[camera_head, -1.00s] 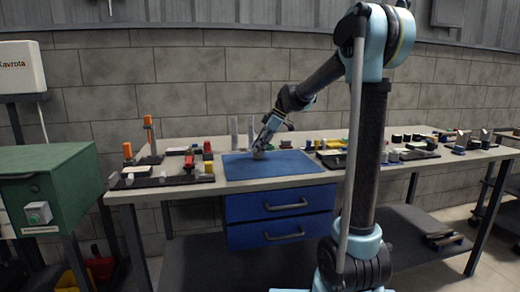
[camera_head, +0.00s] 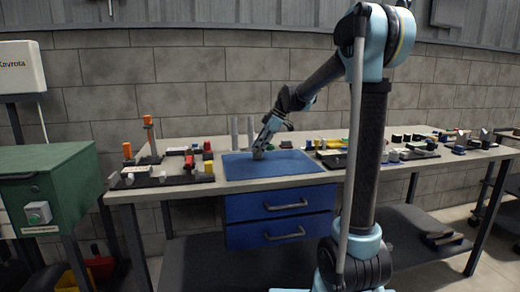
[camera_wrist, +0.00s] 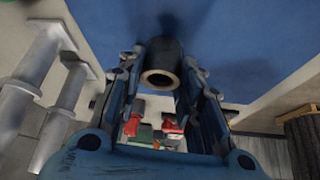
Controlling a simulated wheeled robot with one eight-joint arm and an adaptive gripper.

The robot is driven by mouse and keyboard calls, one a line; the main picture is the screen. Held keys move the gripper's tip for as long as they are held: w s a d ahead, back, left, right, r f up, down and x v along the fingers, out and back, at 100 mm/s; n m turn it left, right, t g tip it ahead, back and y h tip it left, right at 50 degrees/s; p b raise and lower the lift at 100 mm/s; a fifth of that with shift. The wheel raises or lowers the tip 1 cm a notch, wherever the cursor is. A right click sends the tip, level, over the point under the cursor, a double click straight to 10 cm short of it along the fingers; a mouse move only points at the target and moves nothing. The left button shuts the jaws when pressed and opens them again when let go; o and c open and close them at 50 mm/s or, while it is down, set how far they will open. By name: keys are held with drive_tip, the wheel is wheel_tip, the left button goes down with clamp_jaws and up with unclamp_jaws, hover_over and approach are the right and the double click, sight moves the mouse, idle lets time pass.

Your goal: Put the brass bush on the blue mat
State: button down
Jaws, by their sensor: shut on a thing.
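The blue mat (camera_head: 300,165) lies flat on the workbench, left of its middle. My gripper (camera_head: 258,154) is low over the mat's left part. In the wrist view my gripper (camera_wrist: 162,66) is shut on the brass bush (camera_wrist: 160,62), a short hollow cylinder. Its open end, with a pale tan rim, faces the camera and its body looks dark in shadow. The mat (camera_wrist: 235,35) fills the background behind it. The bush is at or just above the mat; I cannot tell whether it touches. In the head view it is tiny and partly hidden by the fingers.
Two upright grey posts (camera_head: 250,131) stand behind the mat. A dark tray with small parts (camera_head: 165,180) lies to the left, and several small parts crowd the bench to the right. The mat's right and front areas are clear.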

drive_tip(key=shift+f, duration=0.45)
idle(0.6)
drive_tip(key=c, duration=1)
unclamp_jaws()
drive_tip(key=shift+c, duration=0.2)
drive_tip(key=v, duration=1.2)
